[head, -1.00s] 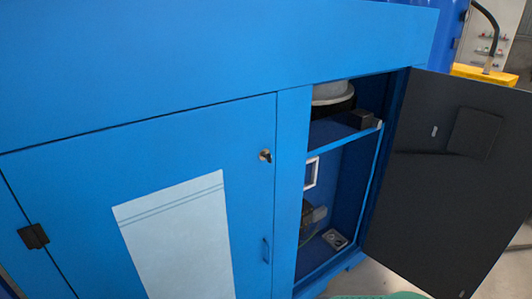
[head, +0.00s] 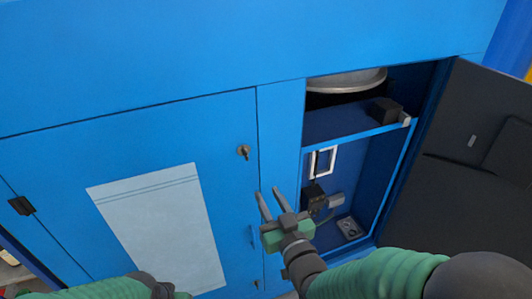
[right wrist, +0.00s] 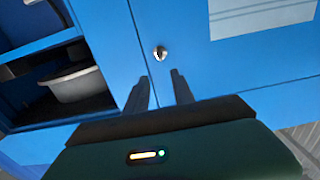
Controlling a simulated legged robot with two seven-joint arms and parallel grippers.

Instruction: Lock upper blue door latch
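The upper latch (head: 243,151) is a small dark key-like knob near the upper right edge of the closed blue door (head: 220,115). It also shows in the right wrist view as a shiny knob (right wrist: 160,52), just beyond the fingertips. My right gripper (head: 270,194) is open and empty, below and slightly right of the latch, apart from it. In the right wrist view its two fingers (right wrist: 159,82) point towards the latch. Part of my left arm shows at the lower left of the head view; its gripper is not visible.
Right of the closed door is an open compartment with a shelf (head: 350,135) and a round grey vessel (head: 345,82). Its dark door (head: 450,180) stands swung open at the right. A pale sheet (head: 160,225) covers part of the closed door. A hinge (head: 21,205) is at the left.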

